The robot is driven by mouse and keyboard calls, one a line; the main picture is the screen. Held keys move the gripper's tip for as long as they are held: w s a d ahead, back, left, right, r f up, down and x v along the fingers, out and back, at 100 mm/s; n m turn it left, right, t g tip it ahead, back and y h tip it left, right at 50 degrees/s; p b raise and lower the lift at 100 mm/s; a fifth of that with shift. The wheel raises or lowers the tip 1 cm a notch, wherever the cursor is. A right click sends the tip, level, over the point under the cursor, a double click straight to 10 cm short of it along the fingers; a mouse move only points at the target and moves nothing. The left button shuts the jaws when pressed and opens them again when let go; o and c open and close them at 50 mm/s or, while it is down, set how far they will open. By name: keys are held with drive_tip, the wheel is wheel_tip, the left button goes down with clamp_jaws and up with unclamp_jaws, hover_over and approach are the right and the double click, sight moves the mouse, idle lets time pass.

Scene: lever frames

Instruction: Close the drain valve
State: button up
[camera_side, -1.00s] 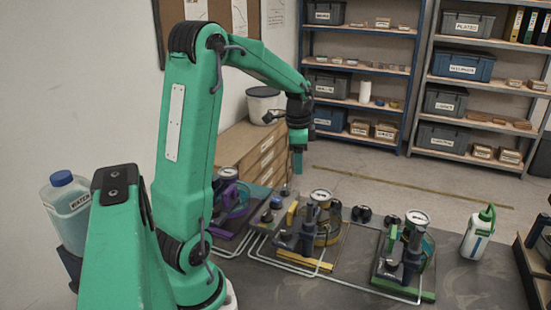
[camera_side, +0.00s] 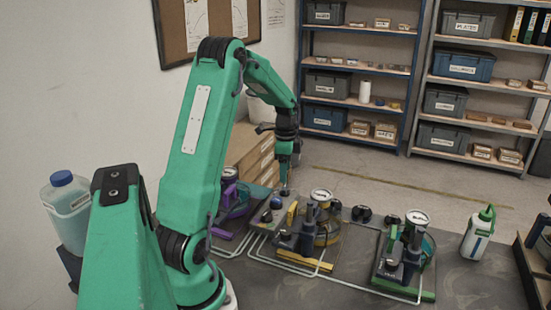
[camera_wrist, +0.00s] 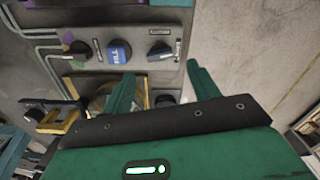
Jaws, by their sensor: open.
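In the wrist view, a grey control panel (camera_wrist: 140,30) carries a blue FILL button (camera_wrist: 118,52), a dark knob on the left (camera_wrist: 72,48) and a dark knob on the right (camera_wrist: 160,51). The labels near the knobs are too small to read, so I cannot tell for sure which is the drain valve. My gripper (camera_wrist: 161,82) is open and empty, its two green fingers spread just below the right knob in the picture. In the side view, my gripper (camera_side: 285,178) points down over the far end of the panel (camera_side: 262,216). Whether it touches anything is unclear.
Units with gauges stand around the panel: a purple one (camera_side: 232,198), a yellow one (camera_side: 318,225) and a green one (camera_side: 405,255). Pale pipes (camera_side: 300,266) run along the bench.

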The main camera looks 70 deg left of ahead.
sight(285, 187)
drive_tip(key=shift+f, duration=2.95)
drive_tip(key=c, duration=1)
